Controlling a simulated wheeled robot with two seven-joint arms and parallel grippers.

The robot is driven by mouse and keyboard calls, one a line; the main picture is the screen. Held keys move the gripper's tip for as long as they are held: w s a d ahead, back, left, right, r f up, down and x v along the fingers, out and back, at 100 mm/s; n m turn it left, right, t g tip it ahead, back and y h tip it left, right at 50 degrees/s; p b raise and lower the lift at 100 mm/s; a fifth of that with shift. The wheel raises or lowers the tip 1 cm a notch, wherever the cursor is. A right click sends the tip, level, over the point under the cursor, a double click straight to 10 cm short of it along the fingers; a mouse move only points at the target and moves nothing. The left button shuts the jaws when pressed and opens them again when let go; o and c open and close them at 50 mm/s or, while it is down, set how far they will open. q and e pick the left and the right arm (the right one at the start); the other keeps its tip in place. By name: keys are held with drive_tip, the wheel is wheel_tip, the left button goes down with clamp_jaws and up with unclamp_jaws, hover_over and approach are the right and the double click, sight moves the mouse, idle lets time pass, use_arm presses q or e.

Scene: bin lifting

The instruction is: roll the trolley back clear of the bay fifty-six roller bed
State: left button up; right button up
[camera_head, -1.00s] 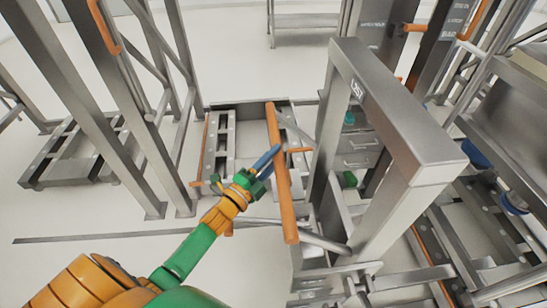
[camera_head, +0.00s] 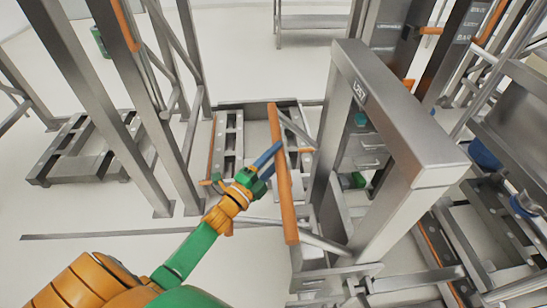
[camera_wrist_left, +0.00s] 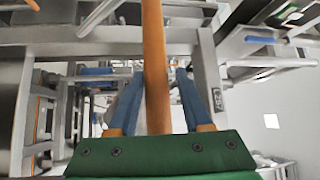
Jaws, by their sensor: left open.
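The trolley is a low grey metal frame on the floor with an orange push bar (camera_head: 282,180), which slants upright in front of a tall grey steel frame marked with a label (camera_head: 385,120). My left gripper (camera_head: 268,160) is at the bar, with its blue fingers pointing at it. In the left wrist view the orange bar (camera_wrist_left: 154,70) passes between the two blue fingers (camera_wrist_left: 155,105), which stand apart on either side. The fingers are open around the bar. A grey slatted roller bed (camera_head: 232,140) lies on the floor behind the bar. My right gripper is not seen.
Another low slatted bed (camera_head: 75,150) lies at left behind grey posts (camera_head: 135,100). Shelving and dark-blue rollers (camera_head: 484,153) crowd the right side. A dark floor strip (camera_head: 120,235) crosses the pale floor, which is open at the lower left and middle.

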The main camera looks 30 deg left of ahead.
use_arm(q)
drive_tip(key=o, duration=0.3)
drive_tip(key=shift+w+d+r, duration=0.1)
drive_tip(key=shift+w+r, duration=0.05)
drive_tip(key=shift+r, duration=0.05)
drive_tip(key=shift+w+d+f, duration=0.1)
drive_tip(key=shift+d+f, duration=0.05)
drive_tip(key=shift+f, duration=0.05)
drive_tip(key=shift+s+f, duration=0.15)
drive_tip(key=shift+s, duration=0.2)
drive_tip(key=b+v, duration=0.1)
drive_tip(key=v, duration=0.5)
drive_tip(key=shift+s, duration=0.25)
